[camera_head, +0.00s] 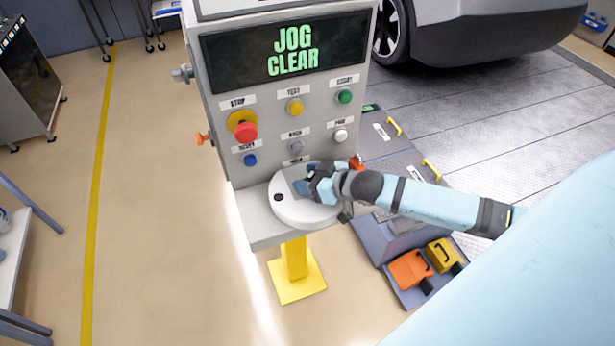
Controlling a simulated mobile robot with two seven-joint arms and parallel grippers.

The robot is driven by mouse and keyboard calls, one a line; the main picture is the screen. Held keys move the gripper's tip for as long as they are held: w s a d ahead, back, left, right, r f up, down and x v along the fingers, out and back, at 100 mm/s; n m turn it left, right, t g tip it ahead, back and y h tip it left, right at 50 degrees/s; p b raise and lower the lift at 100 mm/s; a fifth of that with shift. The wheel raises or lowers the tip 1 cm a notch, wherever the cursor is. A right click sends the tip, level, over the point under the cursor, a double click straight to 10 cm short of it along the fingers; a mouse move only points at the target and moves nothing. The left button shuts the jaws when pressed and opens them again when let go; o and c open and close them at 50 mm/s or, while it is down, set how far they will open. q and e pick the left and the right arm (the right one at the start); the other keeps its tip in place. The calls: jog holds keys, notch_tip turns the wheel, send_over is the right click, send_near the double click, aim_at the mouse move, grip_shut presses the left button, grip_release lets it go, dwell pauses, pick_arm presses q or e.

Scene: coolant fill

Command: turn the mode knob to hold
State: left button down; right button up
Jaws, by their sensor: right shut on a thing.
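The grey control panel (270,110) stands in the middle of the view. Its screen (288,50) reads "JOG CLEAR" in green. A round white dial-like disc (290,214) with a black dot lies at the panel's lower ledge. My right gripper (303,186) reaches in from the right, over the disc and just below a small label at the panel's bottom row. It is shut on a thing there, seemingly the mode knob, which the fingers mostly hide. The knob's pointing direction cannot be seen. My left gripper is not in view.
The panel carries a red stop button (245,132), a yellow button (295,107), a green button (345,96), a blue button (250,160) and a white button (341,135). A yellow post (294,262) stands below. Orange (408,269) and yellow boxes lie at lower right; a car is behind.

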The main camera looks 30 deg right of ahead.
jog(key=o, duration=1.3)
jog(key=b+v, duration=0.1)
jog(key=v, duration=1.2)
jog(key=shift+s+d+r, duration=0.1)
jog(key=shift+s+d, duration=0.05)
jog(key=shift+s, duration=0.2)
